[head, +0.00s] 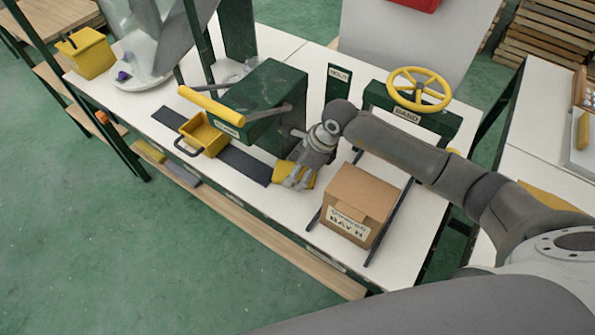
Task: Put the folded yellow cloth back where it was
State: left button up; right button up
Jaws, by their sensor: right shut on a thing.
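The folded yellow cloth (308,182) is at the front part of the white bench, between a dark strip and a cardboard box. My right gripper (295,182) points down over it and is shut on it. The fingers hide part of the cloth, and I cannot tell whether it touches the bench top. My left gripper is not in view.
The cardboard box (357,205) stands on dark rails right of the gripper. A green press (262,100) with a yellow handle and a yellow bin (204,135) stand left. A yellow handwheel (419,88) stands behind. A yellow flat thing (548,197) lies partly behind my arm.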

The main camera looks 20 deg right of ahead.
jog(key=shift+f, duration=0.1)
jog(key=o, duration=0.9)
jog(key=b+v, duration=0.1)
jog(key=v, duration=1.1)
jog(key=shift+a, duration=0.1)
